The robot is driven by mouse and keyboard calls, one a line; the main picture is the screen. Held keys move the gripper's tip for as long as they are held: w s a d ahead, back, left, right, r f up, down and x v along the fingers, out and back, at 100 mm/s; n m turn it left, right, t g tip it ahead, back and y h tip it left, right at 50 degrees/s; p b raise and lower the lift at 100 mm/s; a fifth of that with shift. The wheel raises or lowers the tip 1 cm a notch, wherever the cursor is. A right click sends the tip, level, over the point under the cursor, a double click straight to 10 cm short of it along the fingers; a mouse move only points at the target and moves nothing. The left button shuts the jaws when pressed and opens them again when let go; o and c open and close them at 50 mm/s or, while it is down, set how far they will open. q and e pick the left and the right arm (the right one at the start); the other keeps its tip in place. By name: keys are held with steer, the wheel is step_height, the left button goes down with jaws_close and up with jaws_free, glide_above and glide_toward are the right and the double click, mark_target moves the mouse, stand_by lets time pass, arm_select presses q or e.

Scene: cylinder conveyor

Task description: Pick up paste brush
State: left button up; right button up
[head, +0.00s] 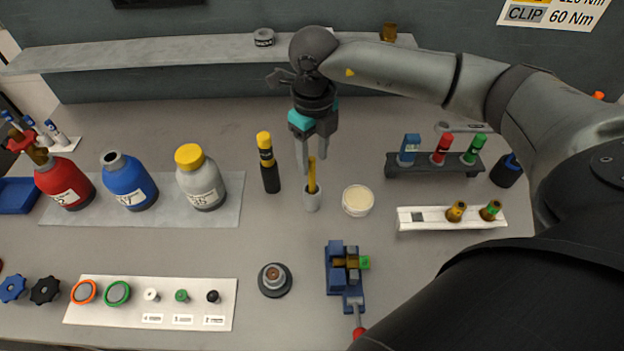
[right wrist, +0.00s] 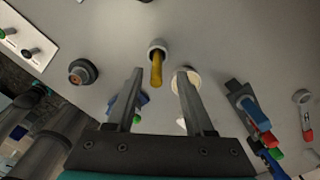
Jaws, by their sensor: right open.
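The paste brush (head: 311,178), a yellow-handled stick, stands upright in a small grey cup (head: 312,201) in the middle of the bench. In the right wrist view the yellow handle (right wrist: 156,72) points toward me from the cup's light rim (right wrist: 157,45). My right gripper (head: 313,164) is open and points down over the cup, its fingertips around the height of the handle's top. In the right wrist view the handle appears between the two fingers of my right gripper (right wrist: 159,73), with a gap on each side. The brush's lower end is hidden in the cup. My left gripper is not in view.
A black bottle with a yellow cap (head: 267,165) stands close left of the cup. A round pale dish (head: 357,200) sits close right. A blue fixture (head: 337,273) is in front. Racks with coloured items (head: 434,170) stand further right. Large bottles (head: 201,180) stand left.

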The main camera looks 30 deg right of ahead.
mark_target(312, 175)
steer(key=f, duration=0.5)
steer(key=shift+s+a+f+p, duration=0.1)
steer(key=shift+a+f+p, duration=0.1)
steer(key=shift+f+p, duration=0.15)
steer(key=shift+r, duration=0.1)
jaws_close()
